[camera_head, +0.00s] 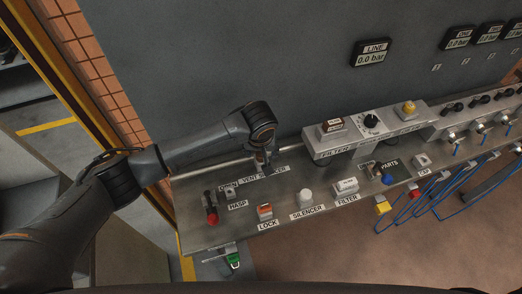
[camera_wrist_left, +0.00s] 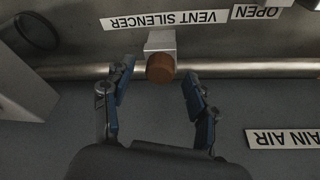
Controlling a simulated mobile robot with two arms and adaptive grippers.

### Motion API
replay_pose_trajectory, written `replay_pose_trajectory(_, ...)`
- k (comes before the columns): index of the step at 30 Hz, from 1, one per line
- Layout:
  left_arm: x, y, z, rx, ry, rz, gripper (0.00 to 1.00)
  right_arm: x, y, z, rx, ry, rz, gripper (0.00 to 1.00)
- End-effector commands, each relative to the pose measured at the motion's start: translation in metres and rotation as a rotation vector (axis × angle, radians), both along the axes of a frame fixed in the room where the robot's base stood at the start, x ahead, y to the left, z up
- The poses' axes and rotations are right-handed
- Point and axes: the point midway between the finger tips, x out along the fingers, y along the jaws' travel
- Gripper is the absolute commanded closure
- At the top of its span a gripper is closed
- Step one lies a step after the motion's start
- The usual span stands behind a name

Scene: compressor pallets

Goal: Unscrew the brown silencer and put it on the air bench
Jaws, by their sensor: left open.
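The brown silencer (camera_wrist_left: 160,68) shows in the left wrist view as a round brown end on a pale square block at the pipe, beside the VENT SILENCER label. My left gripper (camera_wrist_left: 158,72) is open, with one blue-padded finger on each side of the silencer and a gap on both sides. In the head view, my left gripper (camera_head: 265,162) points down at the back of the grey air bench (camera_head: 250,222) and hides the silencer. A white round part (camera_head: 305,198) stands on the bench behind the SILENCER label. My right gripper is not in view.
The metal pipe (camera_wrist_left: 240,69) runs along the wall side of the bench. A red-handled valve (camera_head: 211,212), a lock (camera_head: 265,211), a filter box (camera_head: 346,187) and a raised control box (camera_head: 365,132) occupy the bench. Blue hoses (camera_head: 440,215) hang at the right front.

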Motion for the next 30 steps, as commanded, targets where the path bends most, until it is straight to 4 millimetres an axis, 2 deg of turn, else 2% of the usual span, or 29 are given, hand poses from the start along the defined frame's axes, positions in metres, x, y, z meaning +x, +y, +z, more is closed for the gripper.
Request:
replay_pose_trajectory(8,0.000,0.000,-0.001,-0.001,0.000,-0.001,0.42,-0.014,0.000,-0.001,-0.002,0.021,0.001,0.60)
replay_pose_trajectory(15,0.000,0.000,-0.001,0.000,0.000,0.000,0.91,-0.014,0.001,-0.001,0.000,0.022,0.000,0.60)
replay_pose_trajectory(17,0.000,0.000,-0.001,0.000,0.000,0.000,0.99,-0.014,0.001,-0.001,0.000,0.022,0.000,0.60)
replay_pose_trajectory(22,0.000,-0.001,-0.001,-0.001,0.001,0.033,1.00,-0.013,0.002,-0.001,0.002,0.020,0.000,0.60)
replay_pose_trajectory(30,0.000,-0.002,-0.002,0.000,0.001,0.318,1.00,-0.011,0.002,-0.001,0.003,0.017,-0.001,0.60)
